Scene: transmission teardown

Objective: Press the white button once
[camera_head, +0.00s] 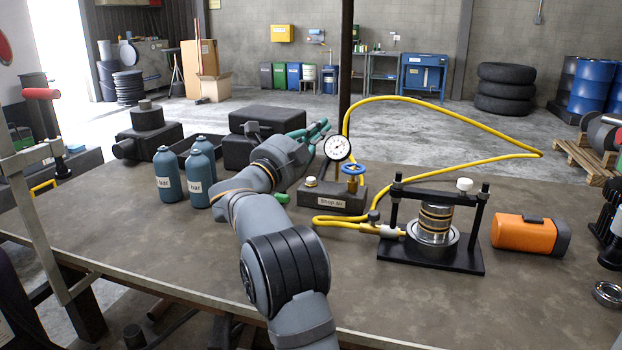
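A white round knob-like cap (465,184) sits at the top of a black press frame (430,258), above a stack of metal rings (436,222). A smaller pale round button (311,181) sits on top of the dark box labelled "Shop air" (330,200). I cannot tell from the picture which of the two is the white button. My gripper (318,130), with teal fingers, is to the left of the gauge and behind the pale button in the picture, apart from the press. The arm hides part of it, and its opening is unclear.
A pressure gauge (337,148) and a blue valve wheel (352,169) stand on the box. A yellow hose (440,103) loops across to the press. Blue bottles (168,176) stand left; an orange case (527,234) lies right. The front of the table (400,305) is clear.

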